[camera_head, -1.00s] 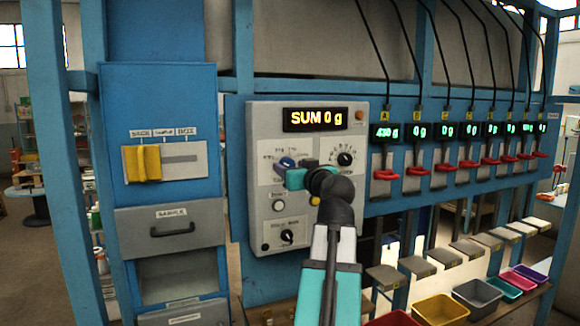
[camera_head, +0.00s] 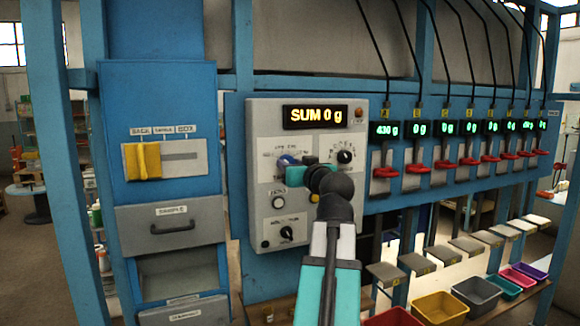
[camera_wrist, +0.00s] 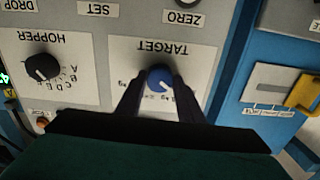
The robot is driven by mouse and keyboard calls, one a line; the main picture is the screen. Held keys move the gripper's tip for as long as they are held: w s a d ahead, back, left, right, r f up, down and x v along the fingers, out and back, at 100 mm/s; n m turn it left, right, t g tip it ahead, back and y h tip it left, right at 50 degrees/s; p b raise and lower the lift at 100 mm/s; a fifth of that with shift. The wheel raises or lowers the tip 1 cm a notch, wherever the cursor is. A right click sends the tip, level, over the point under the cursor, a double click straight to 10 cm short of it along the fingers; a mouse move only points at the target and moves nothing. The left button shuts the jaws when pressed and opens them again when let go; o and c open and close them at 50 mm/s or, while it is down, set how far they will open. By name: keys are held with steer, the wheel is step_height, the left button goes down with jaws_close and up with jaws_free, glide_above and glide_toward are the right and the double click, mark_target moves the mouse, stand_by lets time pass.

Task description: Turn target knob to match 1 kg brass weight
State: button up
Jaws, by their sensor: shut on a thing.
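The blue target knob (camera_wrist: 159,78) has a white pointer mark and sits under the upside-down TARGET label in the wrist view. My gripper (camera_wrist: 160,88) has its two dark fingers on either side of the knob, shut on it. In the head view the knob (camera_head: 287,160) shows as a small blue piece at the left of my gripper (camera_head: 296,166), on the grey control panel (camera_head: 262,215). The scale marks around the knob are partly hidden by my fingers and too small to read. No brass weight can be made out.
The panel display (camera_head: 315,116) reads SUM 0 g. The black hopper knob (camera_wrist: 42,67) is beside the target knob. A yellow slider (camera_head: 142,161) is on the blue cabinet to the left. Red levers (camera_head: 386,172) and coloured bins (camera_head: 440,307) are to the right.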

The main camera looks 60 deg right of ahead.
steer(key=shift+w+r+m, duration=0.1)
steer(key=shift+r+m, duration=0.05)
steer(key=shift+m, duration=0.15)
steer(key=m, duration=0.3)
steer(key=shift+r+p, duration=0.15)
steer(key=shift+p, duration=0.25)
steer(key=shift+m+p, duration=0.55)
steer(key=shift+m, duration=1.45)
steer(key=o, duration=1.1)
steer(key=shift+w+d, duration=0.1)
steer(key=shift+w, duration=0.05)
steer(key=shift+c, duration=0.2)
steer(key=shift+f, duration=0.25)
